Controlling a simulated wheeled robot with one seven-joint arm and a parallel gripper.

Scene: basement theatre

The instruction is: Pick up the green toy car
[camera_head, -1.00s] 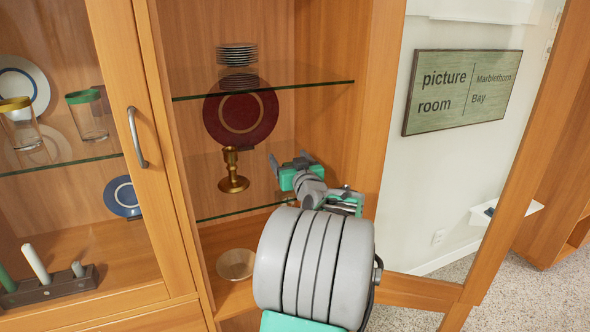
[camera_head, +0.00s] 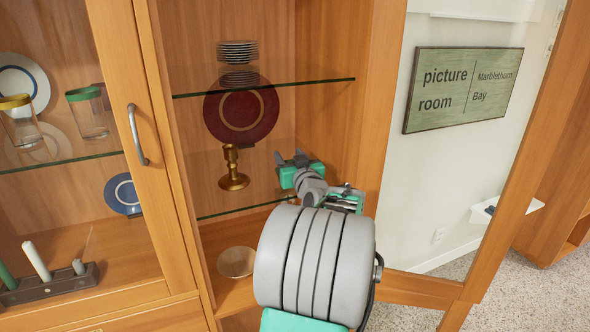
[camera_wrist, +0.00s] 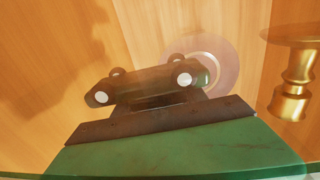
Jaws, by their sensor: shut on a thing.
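The green toy car (camera_wrist: 150,85), dark green with pale wheel hubs, shows side-on in the wrist view, just beyond the dark edge and green body of my gripper. My gripper (camera_head: 291,159) is inside the open cabinet bay, at the right of the gold candlestick, and its grey jaws are shut on the car. In the head view the car cannot be made out between the jaws. I cannot tell whether it still touches the glass shelf.
The gold candlestick (camera_head: 233,168) stands close left of my gripper; it also shows in the wrist view (camera_wrist: 297,75). A maroon plate (camera_head: 241,112) stands behind. A glass shelf (camera_head: 265,88) with stacked plates (camera_head: 238,52) is above. A bowl (camera_head: 236,262) sits below. The open glass door is at right.

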